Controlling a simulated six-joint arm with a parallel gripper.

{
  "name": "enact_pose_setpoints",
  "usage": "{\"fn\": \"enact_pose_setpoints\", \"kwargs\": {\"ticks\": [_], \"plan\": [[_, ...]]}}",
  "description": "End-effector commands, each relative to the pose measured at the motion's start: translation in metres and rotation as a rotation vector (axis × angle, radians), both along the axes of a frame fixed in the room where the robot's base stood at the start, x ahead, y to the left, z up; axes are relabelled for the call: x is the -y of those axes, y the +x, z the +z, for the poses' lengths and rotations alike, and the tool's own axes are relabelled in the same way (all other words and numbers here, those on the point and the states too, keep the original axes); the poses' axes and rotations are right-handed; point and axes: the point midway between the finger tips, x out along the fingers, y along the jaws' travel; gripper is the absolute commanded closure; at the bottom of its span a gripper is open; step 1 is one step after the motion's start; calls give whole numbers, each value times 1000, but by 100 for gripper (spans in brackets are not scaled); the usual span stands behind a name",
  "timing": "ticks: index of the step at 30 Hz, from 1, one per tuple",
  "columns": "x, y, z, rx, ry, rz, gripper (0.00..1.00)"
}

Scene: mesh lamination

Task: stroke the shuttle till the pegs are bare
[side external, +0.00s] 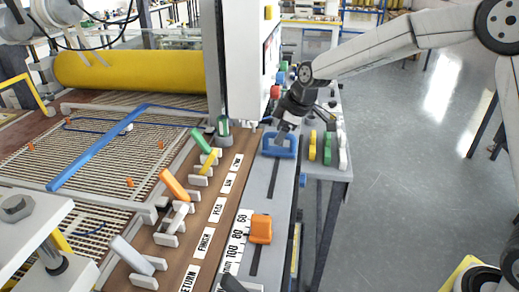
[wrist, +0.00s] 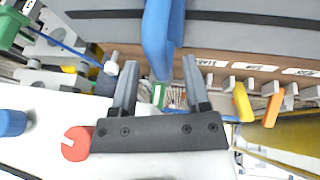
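A blue loop handle (side external: 279,144) stands on the grey slotted rail. It also shows in the wrist view (wrist: 158,35), its lower end between my fingertips. My gripper (side external: 283,128) is at the handle from above; in the wrist view (wrist: 160,75) its two fingers are apart, with gaps beside the handle. Whether they touch it cannot be told. Small orange pegs (side external: 130,182) stand at the mesh bed (side external: 75,155), where a long blue bar (side external: 120,150) lies slantwise. Which part is the shuttle is not marked.
A labelled brown panel with levers, one orange (side external: 173,185) and one green (side external: 202,141), lies left of the rail. An orange slider (side external: 260,229) sits nearer on the rail. Coloured blocks (side external: 327,148) stand right of it. A yellow roller (side external: 130,71) lies behind the mesh.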

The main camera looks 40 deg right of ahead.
Motion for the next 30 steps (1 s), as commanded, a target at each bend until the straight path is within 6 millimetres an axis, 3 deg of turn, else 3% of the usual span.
{"fn": "enact_pose_setpoints", "kwargs": {"ticks": [1,5,30], "plan": [[0,0,0,0,0,0,58],[0,0,0,0,0,0,99],[0,0,0,-1,-1,0,100]]}}
